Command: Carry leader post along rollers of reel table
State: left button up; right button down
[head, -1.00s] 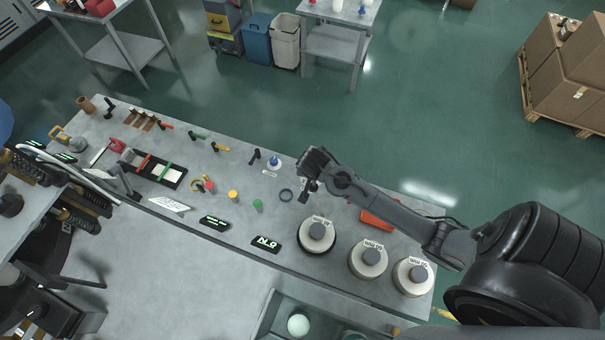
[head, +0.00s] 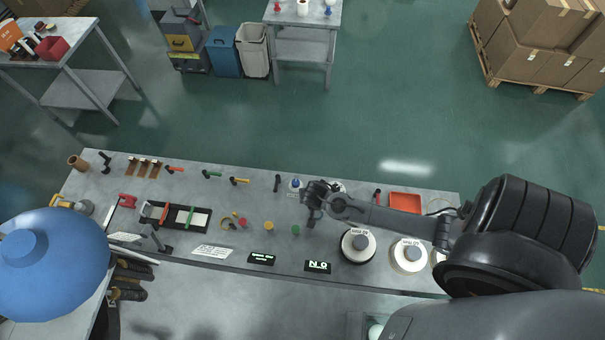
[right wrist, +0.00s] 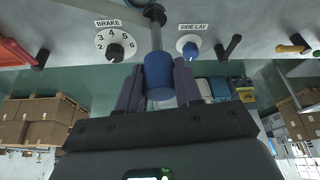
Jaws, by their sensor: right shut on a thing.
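In the right wrist view my right gripper (right wrist: 158,88) is shut on a blue cylindrical grip (right wrist: 158,72) at the end of a grey metal rod (right wrist: 156,38), which I take to be the leader post. The rod runs up to a dark round fitting at the panel. In the head view the right gripper (head: 314,212) is over the middle of the grey panel (head: 180,255), and it hides the post there. I cannot pick out separate rollers. My left gripper is not in view.
The brake dial (right wrist: 116,46) and side lay knob (right wrist: 189,46) are close by the rod. Several levers, coloured buttons and large round dials (head: 358,245) crowd the panel. A red tray (head: 404,203) lies right. A large blue rounded thing (head: 50,265) fills the left foreground.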

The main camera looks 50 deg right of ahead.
jog(key=shift+s+a+r+p, duration=0.2)
jog(key=shift+s+r+p, duration=0.1)
jog(key=shift+s, duration=0.15)
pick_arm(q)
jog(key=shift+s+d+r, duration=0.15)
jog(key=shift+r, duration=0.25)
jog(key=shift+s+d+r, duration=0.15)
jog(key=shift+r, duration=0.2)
pick_arm(e)
jog(key=shift+s+d, duration=0.15)
jog(key=shift+s, duration=0.65)
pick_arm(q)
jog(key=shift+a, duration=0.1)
pick_arm(e)
jog(key=shift+f, duration=0.1)
jog(key=shift+f, duration=0.15)
